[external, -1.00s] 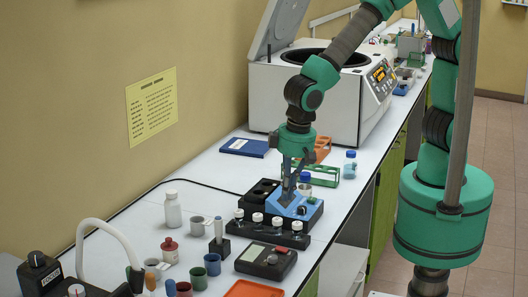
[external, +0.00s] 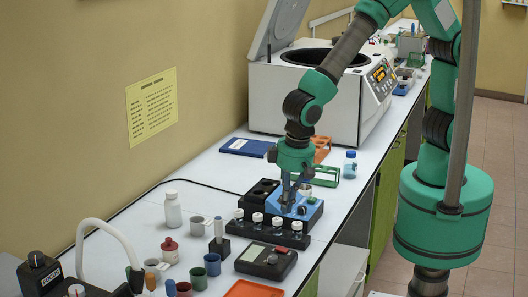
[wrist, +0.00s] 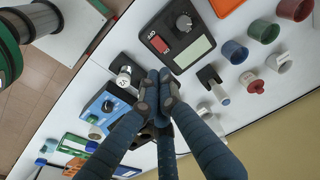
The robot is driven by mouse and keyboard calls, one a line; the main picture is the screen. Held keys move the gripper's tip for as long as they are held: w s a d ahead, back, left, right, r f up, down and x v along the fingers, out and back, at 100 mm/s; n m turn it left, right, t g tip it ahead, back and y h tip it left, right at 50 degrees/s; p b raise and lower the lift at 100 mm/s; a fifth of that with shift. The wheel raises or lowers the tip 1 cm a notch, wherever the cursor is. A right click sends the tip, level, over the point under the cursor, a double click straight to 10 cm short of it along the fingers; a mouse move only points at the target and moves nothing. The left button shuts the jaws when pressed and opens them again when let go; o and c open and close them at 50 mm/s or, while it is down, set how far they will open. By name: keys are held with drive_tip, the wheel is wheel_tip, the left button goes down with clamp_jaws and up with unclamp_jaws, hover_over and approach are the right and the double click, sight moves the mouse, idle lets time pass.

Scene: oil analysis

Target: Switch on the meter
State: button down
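The meter (external: 266,259) is a dark box with a grey-green display and a knob, lying on the white bench at the front. In the wrist view the meter (wrist: 196,25) shows a red rocker switch (wrist: 160,44) beside the display, with lettering next to it; I cannot tell the switch's position. My gripper (external: 287,205) points down over the blue device, behind the meter and above the bench. In the wrist view my gripper's fingertips (wrist: 158,88) are together with nothing visible between them, apart from the meter and close to its switch end in the picture.
A blue device (external: 282,203) with a dark rack of white-capped vials (external: 275,222) stands right behind the meter. A dark stand with a pale rod (external: 219,234), several cups and an orange tray (external: 253,289) surround the meter. The centrifuge (external: 310,95) stands farther back.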

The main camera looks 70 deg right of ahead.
sight(282, 249)
drive_tip(key=f, duration=0.3)
drive_tip(key=w+f, duration=0.1)
drive_tip(key=f, duration=0.3)
drive_tip(key=f+b, duration=0.1)
drive_tip(key=f, duration=0.3)
drive_tip(key=shift+w, duration=0.3)
